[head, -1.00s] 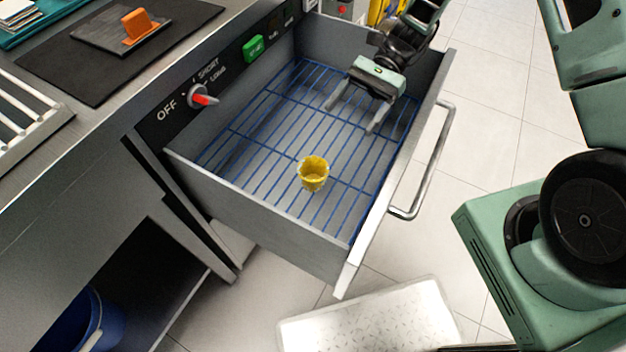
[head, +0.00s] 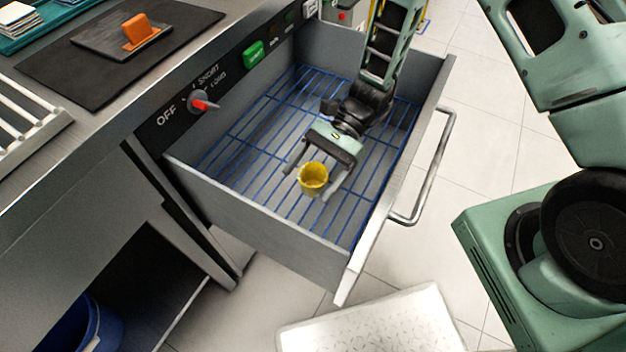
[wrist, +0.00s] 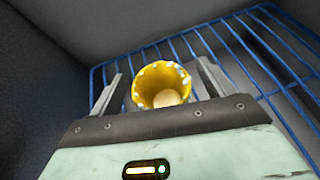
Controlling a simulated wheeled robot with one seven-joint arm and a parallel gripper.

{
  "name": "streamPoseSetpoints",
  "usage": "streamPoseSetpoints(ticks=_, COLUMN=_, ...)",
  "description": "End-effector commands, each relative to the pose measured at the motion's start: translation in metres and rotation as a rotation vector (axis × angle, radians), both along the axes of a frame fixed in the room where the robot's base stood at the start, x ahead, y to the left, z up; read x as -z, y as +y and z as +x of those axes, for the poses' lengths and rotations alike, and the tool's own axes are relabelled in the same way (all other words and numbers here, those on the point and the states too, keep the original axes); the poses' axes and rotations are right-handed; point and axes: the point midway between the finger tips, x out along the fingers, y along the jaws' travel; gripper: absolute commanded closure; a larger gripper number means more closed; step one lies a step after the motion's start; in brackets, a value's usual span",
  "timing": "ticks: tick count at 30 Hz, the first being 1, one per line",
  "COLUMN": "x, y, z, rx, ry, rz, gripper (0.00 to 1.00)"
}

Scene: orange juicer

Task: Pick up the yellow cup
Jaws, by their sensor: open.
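The yellow cup (head: 312,180) stands on the blue wire rack inside the open drawer, near the drawer's near end. In the wrist view the cup (wrist: 160,82) shows its open mouth and scalloped rim, with something pale inside. My gripper (head: 308,184) is open, reaching down into the drawer with one finger to each side of the cup. In the wrist view the fingers of my gripper (wrist: 158,88) flank the cup, with a visible gap on the left and a smaller one on the right. I cannot tell whether either finger touches it.
The drawer's near wall (head: 255,220) and its front with a metal handle (head: 432,165) bound the space around my gripper. The blue wire rack (head: 240,145) is otherwise bare. A control panel with a red-marked knob (head: 203,104) and green button (head: 253,54) lies to the left.

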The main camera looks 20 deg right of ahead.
Motion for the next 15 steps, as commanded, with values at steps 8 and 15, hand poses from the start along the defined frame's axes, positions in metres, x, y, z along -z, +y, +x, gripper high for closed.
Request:
streamPoseSetpoints(ticks=8, x=0.0073, y=0.0112, z=-0.0074, rx=0.001, ry=0.0, rz=0.0, gripper=0.18)
streamPoseSetpoints(ticks=15, x=0.0071, y=0.0111, z=-0.0072, rx=0.001, ry=0.0, rz=0.0, gripper=0.52)
